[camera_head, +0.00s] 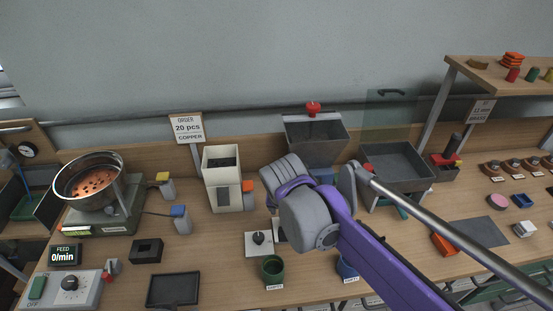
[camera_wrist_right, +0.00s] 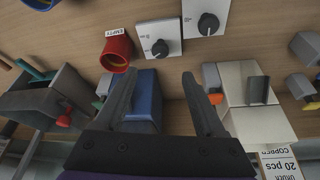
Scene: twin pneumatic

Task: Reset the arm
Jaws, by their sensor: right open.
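My right arm, purple and grey, comes in from the lower right in the head view and reaches over the middle of the bench. Its wrist (camera_head: 310,220) is over the bench; the fingers are hidden there. In the right wrist view my right gripper (camera_wrist_right: 160,78) has two dark fingers spread apart with nothing gripped between them. A blue block-like body (camera_wrist_right: 147,98) shows beyond and between the fingers; I cannot tell its distance. My left gripper is in neither view.
A white hopper (camera_head: 222,170), a grey bin (camera_head: 316,140) and a tray (camera_head: 398,165) stand at the back. A bowl on a feeder (camera_head: 88,182) is at left. A green cup (camera_head: 272,268) is in front. A red cup (camera_wrist_right: 116,50) shows in the wrist view.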

